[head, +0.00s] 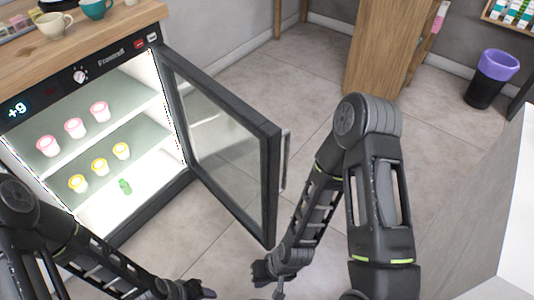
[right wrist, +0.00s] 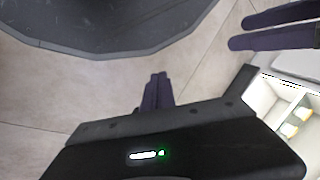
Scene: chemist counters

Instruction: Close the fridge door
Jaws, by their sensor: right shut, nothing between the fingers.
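The fridge (head: 105,135) has a white lit interior, and its glass door (head: 225,140) stands wide open toward the right. The silver door handle (head: 285,160) is on the door's outer edge. My right gripper (head: 262,272) is low in front of the door's lower outer corner, apart from the handle. In the right wrist view my right gripper (right wrist: 157,92) is shut and empty. My left gripper (head: 208,293) is at the bottom of the head view, in front of the fridge. Its two fingers show slightly apart in the right wrist view (right wrist: 272,28), with nothing between them.
Several pink-lidded (head: 75,127) and yellow-lidded cups (head: 100,167) and a small green item (head: 125,186) are inside the fridge. Mugs (head: 54,24) stand on the wooden counter above. A purple-lined bin (head: 492,78) and a wooden cabinet (head: 378,50) stand behind. Tiled floor is clear behind the door.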

